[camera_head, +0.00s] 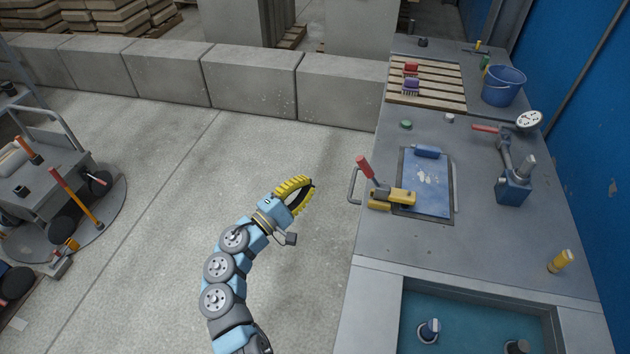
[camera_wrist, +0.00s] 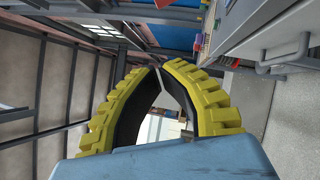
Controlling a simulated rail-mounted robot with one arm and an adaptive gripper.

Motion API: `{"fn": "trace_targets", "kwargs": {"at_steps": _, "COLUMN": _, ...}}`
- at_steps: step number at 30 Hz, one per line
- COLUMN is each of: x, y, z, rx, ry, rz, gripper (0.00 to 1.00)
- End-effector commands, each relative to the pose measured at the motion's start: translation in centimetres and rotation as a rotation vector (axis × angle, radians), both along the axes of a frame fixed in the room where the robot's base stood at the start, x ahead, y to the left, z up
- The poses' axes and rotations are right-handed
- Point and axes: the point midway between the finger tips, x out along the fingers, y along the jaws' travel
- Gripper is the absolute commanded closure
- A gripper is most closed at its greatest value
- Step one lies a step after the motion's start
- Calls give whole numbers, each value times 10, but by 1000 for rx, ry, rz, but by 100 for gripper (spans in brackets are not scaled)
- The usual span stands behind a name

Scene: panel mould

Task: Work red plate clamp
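The plate clamp has a red handle (camera_head: 364,168) and a yellow body (camera_head: 402,195). It sits at the left edge of the blue panel mould (camera_head: 428,178) on the grey bench, with its yellow arm reaching over the mould's edge. The handle stands raised and tilts to the left. My gripper (camera_head: 311,182) has yellow ribbed fingers and is left of the clamp, over the floor and apart from the bench. In the wrist view its bowed fingers meet at the tips (camera_wrist: 157,69), with nothing held between them. The clamp is not recognisable in the wrist view.
A metal side rail (camera_head: 353,186) sticks out from the bench's left edge. A blue tool with a red handle (camera_head: 513,188) stands right of the mould. A blue bucket (camera_head: 503,87) and slatted rack (camera_head: 427,98) are behind. A water basin (camera_head: 478,310) is in front.

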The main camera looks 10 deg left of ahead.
Motion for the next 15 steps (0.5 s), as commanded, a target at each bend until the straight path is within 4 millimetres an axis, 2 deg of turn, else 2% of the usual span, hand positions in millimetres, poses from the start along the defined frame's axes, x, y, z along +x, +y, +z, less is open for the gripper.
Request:
{"fn": "trace_targets", "kwargs": {"at_steps": 9, "x": 39, "y": -33, "z": 10, "rx": 3, "ry": 0, "rz": -1, "gripper": 100}}
{"fn": "trace_targets", "kwargs": {"at_steps": 15, "x": 56, "y": -47, "z": 14, "rx": 2, "ry": 2, "rz": -4, "gripper": 100}}
